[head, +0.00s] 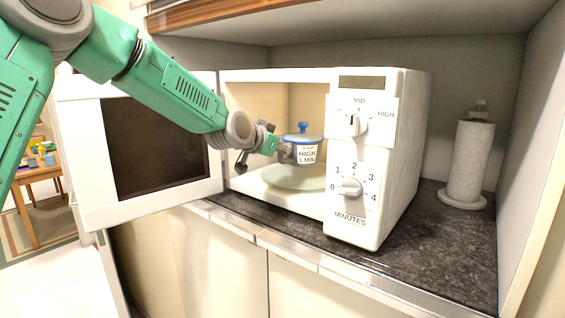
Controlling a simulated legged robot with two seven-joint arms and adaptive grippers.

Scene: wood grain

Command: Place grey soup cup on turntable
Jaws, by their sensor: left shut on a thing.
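The grey soup cup (302,153) has a blue lid with a knob and a label reading "HIGH 1 MIN". My left gripper (278,148) is shut on its left side and holds it upright inside the open white microwave (382,210). The pale round turntable (296,178) lies on the microwave floor below the cup. The cup appears a little above the turntable. The cup's far side is hidden. My right gripper is not in view.
The microwave door (92,165) is swung open to the left, beside my left arm. The control panel wall bounds the opening on the right. A paper towel roll (469,160) stands on the dark counter (440,245) at the right. A shelf hangs above.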

